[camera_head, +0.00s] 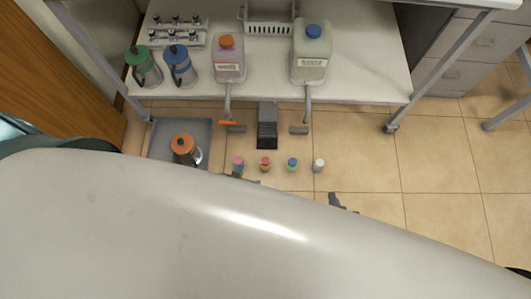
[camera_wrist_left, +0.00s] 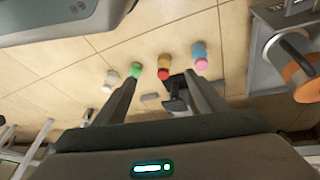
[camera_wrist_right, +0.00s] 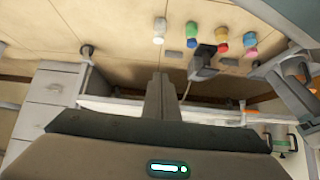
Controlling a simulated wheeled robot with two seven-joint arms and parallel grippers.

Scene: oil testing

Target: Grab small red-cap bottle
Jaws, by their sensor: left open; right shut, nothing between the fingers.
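The small red-cap bottle (camera_head: 265,164) has an amber body and stands in a row of small bottles in the head view. In the left wrist view the red-cap bottle (camera_wrist_left: 165,65) appears just beyond and between my left fingertips (camera_wrist_left: 161,80), which are open and empty. In the right wrist view the bottle (camera_wrist_right: 220,41) is up and right of my right gripper (camera_wrist_right: 160,78), which is shut and empty. My right gripper (camera_head: 338,201) shows dark at the lower right of the row in the head view. My left gripper is mostly hidden there by a pale foreground surface.
A pink-cap bottle (camera_head: 238,164) is left of the red-cap one; a blue-cap green bottle (camera_head: 292,164) and a white bottle (camera_head: 318,166) are right. A bench (camera_head: 370,72) carries jugs and canisters behind.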

